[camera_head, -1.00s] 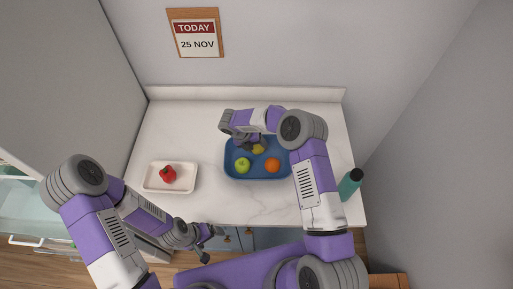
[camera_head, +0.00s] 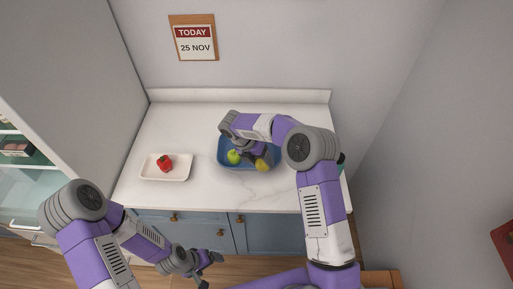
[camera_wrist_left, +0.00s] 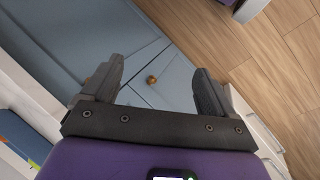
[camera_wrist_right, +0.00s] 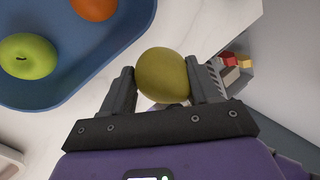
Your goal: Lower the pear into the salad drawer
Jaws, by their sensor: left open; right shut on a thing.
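The yellow-green pear (camera_wrist_right: 163,75) is between the fingers of my right gripper (camera_wrist_right: 163,88), which is shut on it. In the head view, the pear (camera_head: 262,164) is at the front right of the blue tray (camera_head: 236,168), held by my right gripper (camera_head: 257,157). The right wrist view shows it beside the tray's rim, over the white worktop. My left gripper (camera_head: 211,270) is open and empty in front of the cabinets; its spread fingers (camera_wrist_left: 157,80) show in the left wrist view. A clear drawer with a white handle (camera_head: 22,227) is low in the fridge at far left, partly cut off.
A green apple (camera_head: 234,157) and an orange (camera_wrist_right: 93,6) lie in the blue tray. A red pepper (camera_head: 165,163) sits on a white tray (camera_head: 180,174) on the worktop. Blue cabinets (camera_head: 195,228) with knobs are below.

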